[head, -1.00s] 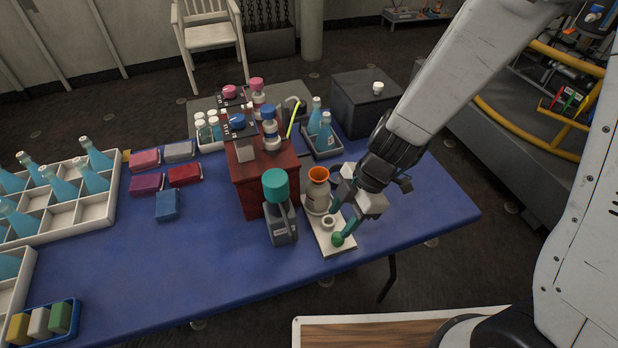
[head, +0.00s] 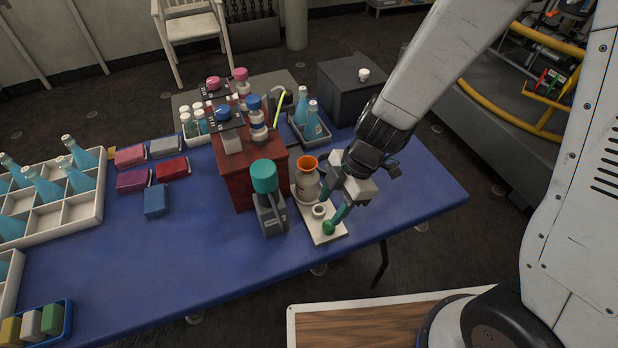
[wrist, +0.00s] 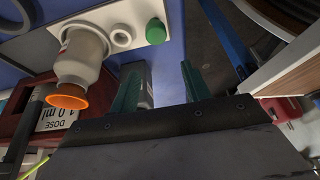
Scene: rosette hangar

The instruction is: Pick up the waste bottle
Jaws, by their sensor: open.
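The waste bottle is likely the whitish bottle with the orange funnel (head: 306,184), upright on a white tray (head: 329,238) at the table's front edge. It also shows in the wrist view (wrist: 82,58), left of my fingers. The tray also holds a white ring-like piece (head: 319,211) and a round green cap (head: 328,227). My gripper (head: 333,205) hangs just right of the bottle, above the tray, with its teal fingers apart. In the wrist view the gap between the fingers (wrist: 160,82) is empty. The bottle is outside the fingers.
A grey device with a teal top (head: 268,200) stands left of the tray. A red-brown box (head: 243,180) carrying dispensers is behind it. A tray with blue bottles (head: 308,126) and a dark box (head: 345,95) stand at the back.

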